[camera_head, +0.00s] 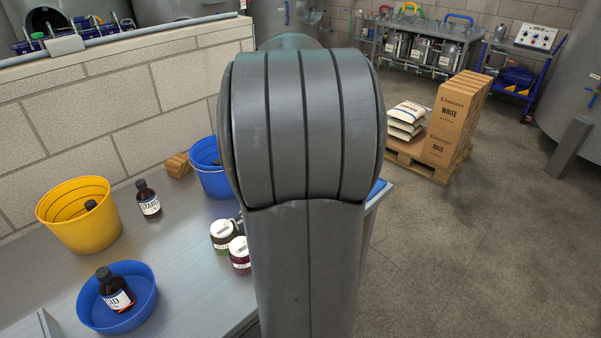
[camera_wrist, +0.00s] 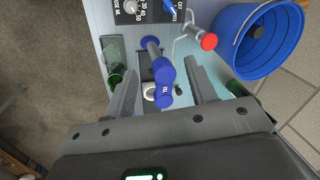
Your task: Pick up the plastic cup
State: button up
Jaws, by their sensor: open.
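I cannot make out a plastic cup for certain in either view. In the wrist view my gripper (camera_wrist: 163,71) is open, its two fingers apart with nothing held between them. Between and beyond the fingers is a bench device with blue round-ended parts (camera_wrist: 165,70). A small whitish ring-shaped thing (camera_wrist: 149,92) shows beside the left finger, partly hidden; I cannot tell what it is. In the head view my arm covers the middle of the picture and hides my gripper.
On the bench are a yellow bucket (camera_head: 62,225), a dark bottle (camera_head: 149,204), a blue bowl (camera_head: 147,308) holding another bottle, and two jars (camera_head: 240,262).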

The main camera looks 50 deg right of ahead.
jog(key=s+d+f+m+g, duration=0.1)
jog(key=s+d+f+m, duration=0.3)
jog(key=d, duration=0.5)
jog(key=s+d+f+m, duration=0.25)
jog(key=d+f, duration=0.35)
jog(key=d, duration=0.4)
jog(key=s+d+f+m+g, duration=0.1)
jog(key=s+d+f+m, duration=0.15)
jog(key=d+f, duration=0.45)
jog(key=f, duration=0.1)
jog(key=d, duration=0.1)
jog(key=f+m, duration=0.1)
jog(key=shift+w+d+f+y, duration=0.25)
jog(key=shift+d+f+y, duration=0.05)
jog(key=shift+y, duration=0.1)
jog(key=shift+w+a+f, duration=0.15)
jog(key=shift+f, duration=0.85)
jog(key=shift+w+a+f, duration=0.15)
jog(key=shift+w+f, duration=0.05)
jog(key=shift+f, duration=0.85)
jog(key=shift+w+a+f, duration=0.15)
jog(key=shift+f, duration=0.85)
jog(key=c, duration=0.7)
jog(key=shift+r, duration=0.1)
